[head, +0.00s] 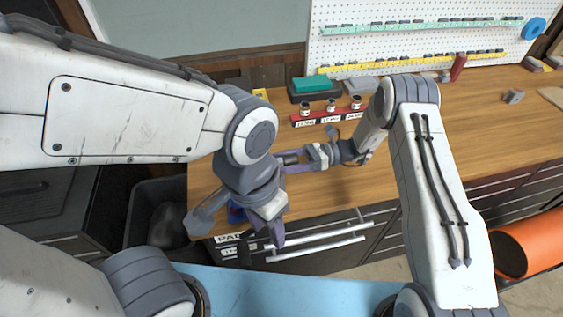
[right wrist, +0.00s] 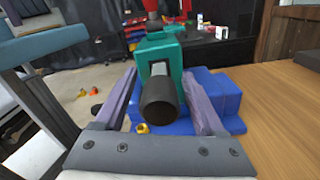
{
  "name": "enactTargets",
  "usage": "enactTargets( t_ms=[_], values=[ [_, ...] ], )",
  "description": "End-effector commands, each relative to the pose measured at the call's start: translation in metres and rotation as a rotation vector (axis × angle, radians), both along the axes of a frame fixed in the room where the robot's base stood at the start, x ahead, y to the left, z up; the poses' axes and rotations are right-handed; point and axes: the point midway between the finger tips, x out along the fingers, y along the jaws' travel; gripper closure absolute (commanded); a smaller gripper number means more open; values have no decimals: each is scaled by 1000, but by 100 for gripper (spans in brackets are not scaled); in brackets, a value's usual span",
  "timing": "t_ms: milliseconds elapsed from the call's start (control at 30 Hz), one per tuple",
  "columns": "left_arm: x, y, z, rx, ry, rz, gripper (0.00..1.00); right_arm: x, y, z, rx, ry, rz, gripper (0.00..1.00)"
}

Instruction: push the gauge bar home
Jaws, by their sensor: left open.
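A dark round bar end, which I take for the gauge bar (right wrist: 158,102), sticks out of a green block (right wrist: 160,52) on a blue base (right wrist: 215,88). The right wrist view looks almost straight at its end. My right gripper (right wrist: 158,80) has its two purple fingers apart, one on each side of the bar, with gaps showing. In the head view my right gripper (head: 292,158) points left over the bench's left end. My left gripper (head: 265,228) hangs open near the bench's front left corner and hides most of the fixture. How deep the bar sits is unclear.
The wooden bench (head: 430,155) is mostly clear on the right. A red rack (head: 330,114) with small dark-topped pieces and a green-topped box (head: 311,86) stand behind. A pegboard (head: 420,30) rises at the back. An orange tube (head: 530,245) lies at the right.

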Motion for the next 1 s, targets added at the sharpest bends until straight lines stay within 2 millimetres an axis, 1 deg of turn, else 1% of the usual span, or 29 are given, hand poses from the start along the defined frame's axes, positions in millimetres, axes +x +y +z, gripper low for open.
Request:
enactTargets(
  t_ms=[267, 367, 467, 600, 800, 900, 1000],
  values=[
    [0, 0, -1, 0, 0, 0, 50, 0, -1, -1, -1, 1, 0, 29],
    [0, 0, -5, 0, 0, 0, 50, 2, -6, -3, 0, 0, -2, 29],
    [0, 0, -14, 0, 0, 2, 50, 7, -20, -5, 0, -2, -4, 29],
    [0, 0, -30, 0, 0, 4, 50, 16, -47, -6, -1, -3, -6, 29],
    [0, 0, -45, 0, 0, 3, 50, 27, -82, -4, -1, -3, -3, 29],
    [0, 0, -49, 0, 0, 3, 50, 30, -92, -3, -1, -1, -2, 29],
    [0, 0, -51, 0, 0, 3, 50, 32, -98, -2, -1, -1, 0, 29]
  ],
)
